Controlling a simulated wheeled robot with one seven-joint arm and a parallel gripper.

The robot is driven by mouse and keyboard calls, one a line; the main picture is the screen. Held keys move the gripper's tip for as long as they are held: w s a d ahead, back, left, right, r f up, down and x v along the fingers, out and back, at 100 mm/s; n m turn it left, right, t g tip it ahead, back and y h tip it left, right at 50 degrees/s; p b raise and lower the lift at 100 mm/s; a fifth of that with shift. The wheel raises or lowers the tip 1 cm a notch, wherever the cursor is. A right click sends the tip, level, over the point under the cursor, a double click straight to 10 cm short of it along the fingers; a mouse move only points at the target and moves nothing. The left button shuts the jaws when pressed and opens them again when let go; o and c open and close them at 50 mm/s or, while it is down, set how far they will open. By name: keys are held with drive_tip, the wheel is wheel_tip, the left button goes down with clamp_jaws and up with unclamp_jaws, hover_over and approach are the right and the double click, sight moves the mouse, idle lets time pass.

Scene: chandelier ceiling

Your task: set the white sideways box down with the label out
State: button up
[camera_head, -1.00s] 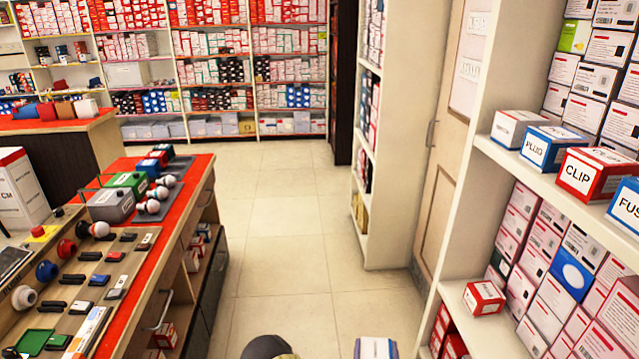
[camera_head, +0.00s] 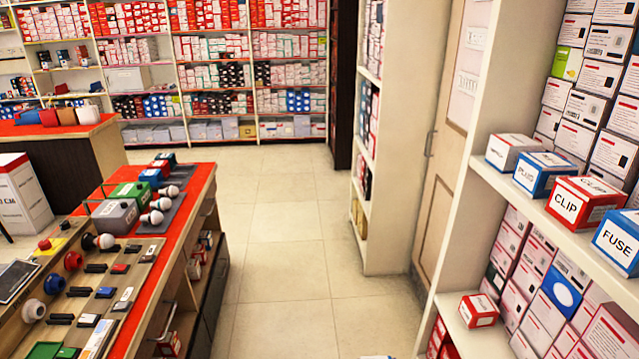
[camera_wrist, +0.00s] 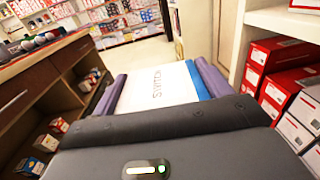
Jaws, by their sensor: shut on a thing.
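My gripper (camera_wrist: 160,95) is shut on a white box (camera_wrist: 156,86) with a blue edge along its right side. The box's underside and far end are hidden. In the head view only a sliver of the box (camera_head: 378,357) shows at the bottom edge, over the aisle floor. My gripper is below that picture.
On the right, a shelf (camera_head: 500,182) holds a white box (camera_head: 512,152), a blue PLUG box (camera_head: 542,174), a red CLIP box (camera_head: 584,204) and a blue FUSE box (camera_head: 617,241). A small red box (camera_head: 478,310) sits lower. A red-topped counter (camera_head: 190,200) flanks the clear aisle (camera_head: 290,260).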

drive_tip(key=shift+r, duration=0.15)
wheel_tip(320, 180, up, 17)
drive_tip(key=p, duration=1.7)
